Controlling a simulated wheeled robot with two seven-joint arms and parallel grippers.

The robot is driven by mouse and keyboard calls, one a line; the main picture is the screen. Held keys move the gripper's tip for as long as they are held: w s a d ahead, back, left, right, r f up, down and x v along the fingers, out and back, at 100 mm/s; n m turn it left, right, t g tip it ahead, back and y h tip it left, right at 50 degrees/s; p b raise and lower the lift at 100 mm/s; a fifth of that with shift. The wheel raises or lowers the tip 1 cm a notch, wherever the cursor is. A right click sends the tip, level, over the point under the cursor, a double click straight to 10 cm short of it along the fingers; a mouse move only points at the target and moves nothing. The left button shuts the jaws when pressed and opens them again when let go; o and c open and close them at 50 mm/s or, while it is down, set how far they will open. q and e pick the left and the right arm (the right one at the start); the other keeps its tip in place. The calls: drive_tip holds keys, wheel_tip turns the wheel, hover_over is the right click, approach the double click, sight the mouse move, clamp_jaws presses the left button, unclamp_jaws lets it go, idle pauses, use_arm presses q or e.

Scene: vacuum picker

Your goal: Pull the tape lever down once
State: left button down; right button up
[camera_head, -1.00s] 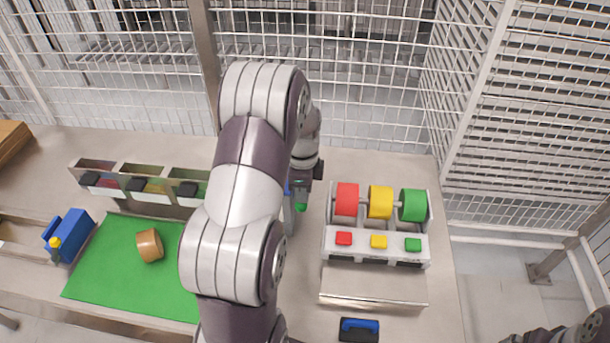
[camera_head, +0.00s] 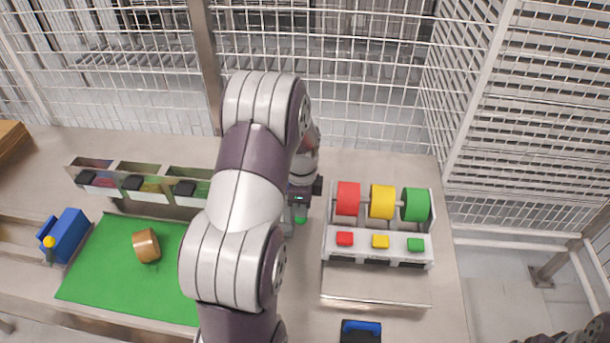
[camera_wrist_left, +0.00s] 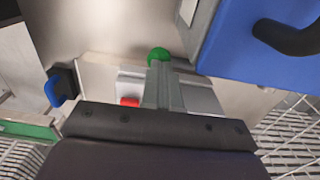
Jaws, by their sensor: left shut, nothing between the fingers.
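A green ball knob (camera_head: 300,219), which looks like the end of the tape lever, shows just left of the tape dispenser (camera_head: 375,245). The dispenser carries red, yellow and green rolls above matching buttons. My left gripper (camera_head: 300,207) is right at the knob, largely hidden behind my own arm. In the left wrist view the fingers (camera_wrist_left: 160,72) are shut with nothing between them, and the green knob (camera_wrist_left: 158,54) shows just beyond their tips. I cannot tell whether they touch it. The rest of the lever is hidden. My right gripper is out of sight.
A green mat (camera_head: 105,265) with a brown tape roll (camera_head: 146,246) lies at left, beside a blue device (camera_head: 65,235). Several bins (camera_head: 125,195) stand behind it. A blue-handled black item (camera_head: 361,330) is at the front. A large blue body (camera_wrist_left: 250,55) is close to the gripper. Wire fencing closes the back.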

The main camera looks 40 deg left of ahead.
sight(302, 220)
use_arm(q)
drive_tip(key=shift+f+b, duration=0.3)
drive_tip(key=shift+f, duration=0.75)
drive_tip(key=shift+f, duration=0.2)
drive_tip(key=shift+w+f+b, duration=0.15)
drive_tip(key=shift+f+b, duration=0.8)
drive_tip(key=shift+f, duration=0.6)
